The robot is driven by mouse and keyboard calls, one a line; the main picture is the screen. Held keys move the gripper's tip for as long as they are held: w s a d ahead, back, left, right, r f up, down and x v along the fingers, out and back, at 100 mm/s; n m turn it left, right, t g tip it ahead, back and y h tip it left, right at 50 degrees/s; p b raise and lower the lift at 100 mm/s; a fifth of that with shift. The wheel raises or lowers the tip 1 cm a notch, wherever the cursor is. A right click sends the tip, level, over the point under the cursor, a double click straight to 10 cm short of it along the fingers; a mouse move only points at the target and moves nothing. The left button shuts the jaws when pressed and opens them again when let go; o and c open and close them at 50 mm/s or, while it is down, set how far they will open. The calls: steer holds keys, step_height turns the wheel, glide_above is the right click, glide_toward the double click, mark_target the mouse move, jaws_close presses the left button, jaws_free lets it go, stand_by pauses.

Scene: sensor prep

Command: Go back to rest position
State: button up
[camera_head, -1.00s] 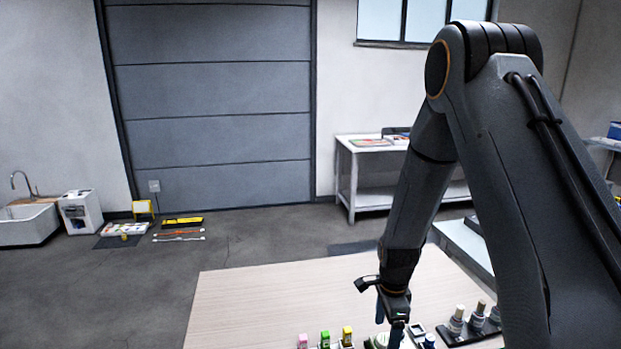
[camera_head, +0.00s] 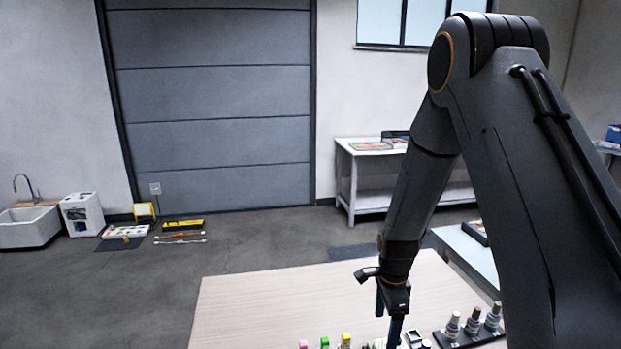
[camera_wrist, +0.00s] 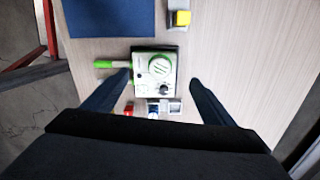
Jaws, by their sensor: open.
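My gripper (camera_head: 390,318) hangs pointing down over the pale wooden table (camera_head: 270,290) in the head view. In the wrist view the two dark fingers stand wide apart, with the open gripper (camera_wrist: 158,98) holding nothing. A white and green device (camera_wrist: 155,70) with a round dial lies on the table below and between the fingers. They look apart from it, though the exact height is hard to judge. A green-ended stick (camera_wrist: 108,64) lies at its left. The lower fingertips are cut off by the head view's bottom edge.
Small bottles with pink (camera_head: 303,344), green (camera_head: 324,342) and yellow (camera_head: 346,340) tops stand at the table's near edge. A dark rack (camera_head: 470,338) holds several bottles on the right. A blue mat (camera_wrist: 110,18) and yellow-topped block (camera_wrist: 180,18) show in the wrist view. The table's far part is clear.

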steer(key=shift+r, duration=0.45)
steer(key=shift+s+r, duration=0.1)
steer(key=shift+r, duration=0.05)
steer(key=s+r+n+b, duration=0.3)
steer(key=s+r+n, duration=0.2)
steer(key=s+n, duration=0.3)
steer(key=s+r+n+t+b, duration=0.1)
steer(key=s+r+n+b, duration=0.2)
steer(key=s+n, duration=0.5)
steer(key=shift+r+n, duration=0.7)
steer(key=shift+r, duration=0.15)
steer(key=shift+w, duration=0.1)
stand_by(0.7)
